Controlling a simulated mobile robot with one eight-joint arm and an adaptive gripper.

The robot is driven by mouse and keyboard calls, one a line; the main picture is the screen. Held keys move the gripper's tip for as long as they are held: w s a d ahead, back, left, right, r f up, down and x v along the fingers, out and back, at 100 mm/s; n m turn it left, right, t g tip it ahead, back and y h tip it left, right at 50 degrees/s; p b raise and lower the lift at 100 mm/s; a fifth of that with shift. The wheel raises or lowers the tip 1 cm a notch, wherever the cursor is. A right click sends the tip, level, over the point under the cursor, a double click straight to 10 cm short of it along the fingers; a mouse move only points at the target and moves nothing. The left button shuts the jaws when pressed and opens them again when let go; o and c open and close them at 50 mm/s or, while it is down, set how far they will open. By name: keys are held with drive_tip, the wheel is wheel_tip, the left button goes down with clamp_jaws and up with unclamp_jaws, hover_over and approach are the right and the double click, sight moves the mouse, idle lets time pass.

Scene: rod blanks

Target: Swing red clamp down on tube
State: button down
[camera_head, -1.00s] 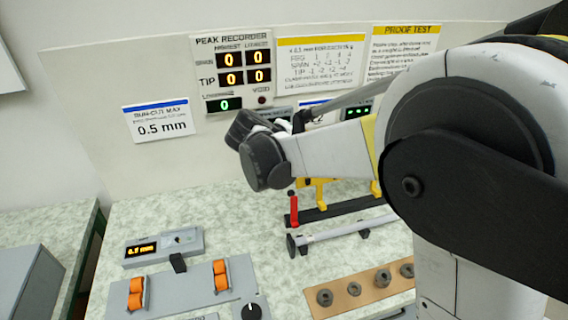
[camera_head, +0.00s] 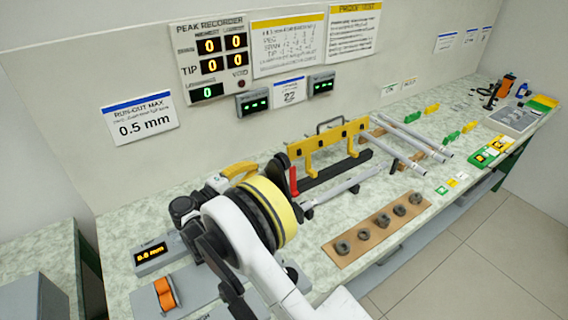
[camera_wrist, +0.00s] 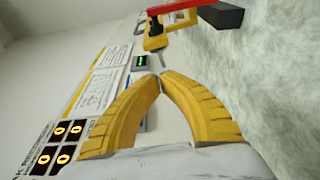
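The red clamp (camera_head: 293,180) stands upright at the left end of a black rail (camera_head: 335,172), by a yellow bracket (camera_head: 297,157). A grey tube (camera_head: 345,187) lies in front of the rail, its left end near the clamp's foot. In the wrist view a red bar (camera_wrist: 188,7) shows at the top edge, above a yellow part (camera_wrist: 155,38). My gripper (camera_wrist: 161,75) has its two yellow fingertips together with nothing seen between them. In the head view its yellow finger (camera_head: 240,170) is left of the clamp, apart from it, partly hidden by my wrist.
A wooden strip (camera_head: 376,229) with several dark collars lies in front of the tube. A grey box with an orange readout (camera_head: 152,253) and an orange roller (camera_head: 165,293) are at the left. A panel with displays (camera_head: 211,62) stands behind. Several rods (camera_head: 415,135) lie at the right.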

sight(289, 155)
drive_tip(key=shift+w+d, duration=0.1)
drive_tip(key=b+x, duration=0.4)
drive_tip(key=x, duration=0.6)
drive_tip(key=shift+s+d+r+b, duration=0.1)
drive_tip(key=shift+s+d, duration=0.2)
drive_tip(key=shift+s, duration=0.3)
drive_tip(key=shift+s+d+r+b, duration=0.15)
drive_tip(key=shift+s+d, duration=0.15)
drive_tip(key=shift+s, duration=0.3)
drive_tip(key=shift+s+d+f+b, duration=0.1)
drive_tip(key=shift+s+d, duration=0.25)
drive_tip(key=shift+s, duration=0.3)
drive_tip(key=shift+d+r, duration=0.1)
